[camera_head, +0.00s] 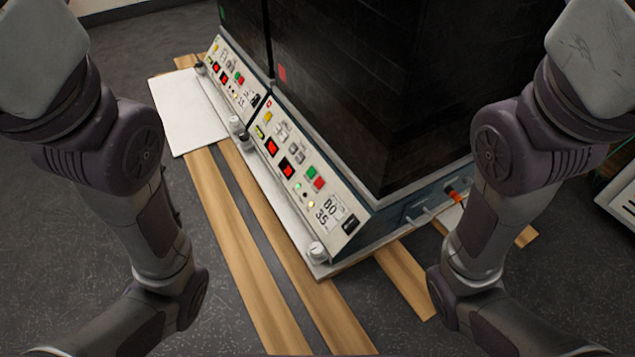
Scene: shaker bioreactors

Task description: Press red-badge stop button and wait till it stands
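Two dark shaker bioreactors stand side by side, each with a slanted white control panel. A red badge (282,72) is on the dark housing of the nearer one, at its upper left edge. That unit's panel (300,165) carries a red button (319,183) beside a green button (311,172), with red-lit displays (285,166) and small lit lamps. The farther unit has a green badge (221,12) and its own panel (228,75) with a red button (240,80). Whether either shaker moves cannot be told from one frame. Both my grippers are outside the view.
The shakers stand over wooden planks (235,225) on a dark speckled floor (60,230). A white board (188,112) lies at the left end. White knobs (317,250) stick out along the panel's front. An orange-tipped fitting (453,196) is on the near side.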

